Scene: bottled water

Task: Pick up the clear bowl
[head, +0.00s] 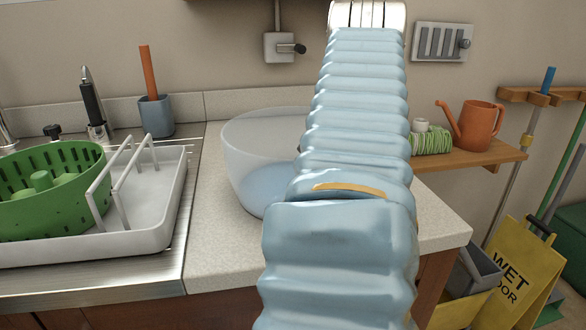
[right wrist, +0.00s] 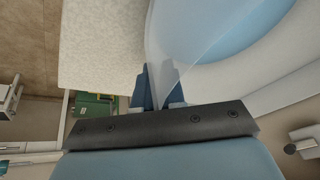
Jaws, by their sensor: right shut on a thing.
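The clear bowl (head: 262,150) stands on the pale countertop, right of the sink, in the head view. My blue-sleeved right arm covers the bowl's right side there, and my right gripper is not visible in that view. In the right wrist view, my right gripper (right wrist: 157,90) is shut on the wall of the clear bowl (right wrist: 272,92) at its edge, with a blue finger on each side. I cannot tell whether the bowl's base is off the counter. My left gripper is in neither view.
A white dish rack (head: 150,238) with a green colander (head: 50,195) stands at the left. A grey holder (head: 157,117) is behind it. An orange watering can (head: 480,128) sits on a wooden shelf at the right. A yellow floor sign (head: 510,275) stands below.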

